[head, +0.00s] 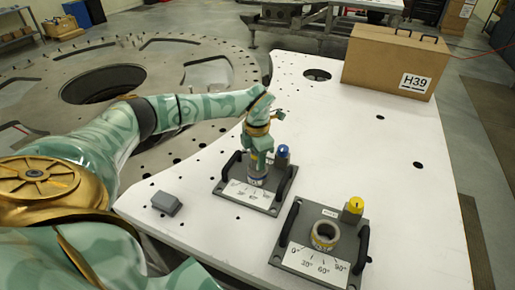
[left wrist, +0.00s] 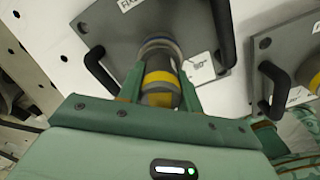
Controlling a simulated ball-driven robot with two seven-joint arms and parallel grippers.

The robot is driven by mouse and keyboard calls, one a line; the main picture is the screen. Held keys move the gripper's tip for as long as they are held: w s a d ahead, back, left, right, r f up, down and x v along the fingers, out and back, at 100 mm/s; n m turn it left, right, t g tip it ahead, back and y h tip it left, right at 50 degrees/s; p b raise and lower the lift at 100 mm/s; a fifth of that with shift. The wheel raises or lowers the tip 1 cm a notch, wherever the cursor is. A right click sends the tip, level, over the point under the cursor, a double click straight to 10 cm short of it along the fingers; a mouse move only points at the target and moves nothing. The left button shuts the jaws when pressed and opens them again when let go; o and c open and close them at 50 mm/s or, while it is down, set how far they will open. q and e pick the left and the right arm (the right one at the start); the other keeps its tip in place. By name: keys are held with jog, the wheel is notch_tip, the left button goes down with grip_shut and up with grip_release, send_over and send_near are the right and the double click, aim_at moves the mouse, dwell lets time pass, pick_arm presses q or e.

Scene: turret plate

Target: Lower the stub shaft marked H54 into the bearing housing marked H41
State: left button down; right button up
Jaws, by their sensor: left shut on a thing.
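My left gripper (head: 259,160) is shut on a grey stub shaft with a yellow band, seen between the fingers in the left wrist view (left wrist: 160,86). The shaft is over a bearing housing with a blue band (head: 257,181) on the left dark plate. In the left wrist view the housing's ring (left wrist: 160,46) shows directly beyond the shaft, roughly in line. I cannot tell whether the shaft's end is inside the bore. The marks on the shaft and this housing are too small or hidden to read. My right gripper is not in view.
The left plate (head: 225,189) has black handles and a blue knob (head: 282,152). A second plate (head: 346,272) carries a yellow-banded housing (head: 325,234) and a yellow knob (head: 354,205). A grey block (head: 167,203) and a box marked H39 (head: 385,65) stand on the white table.

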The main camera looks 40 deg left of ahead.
pick_arm(q)
jog(key=c, duration=0.9)
grip_release()
notch_tip(320, 180, up, 16)
jog(key=shift+r+p, duration=0.2)
jog(key=shift+p, duration=0.55)
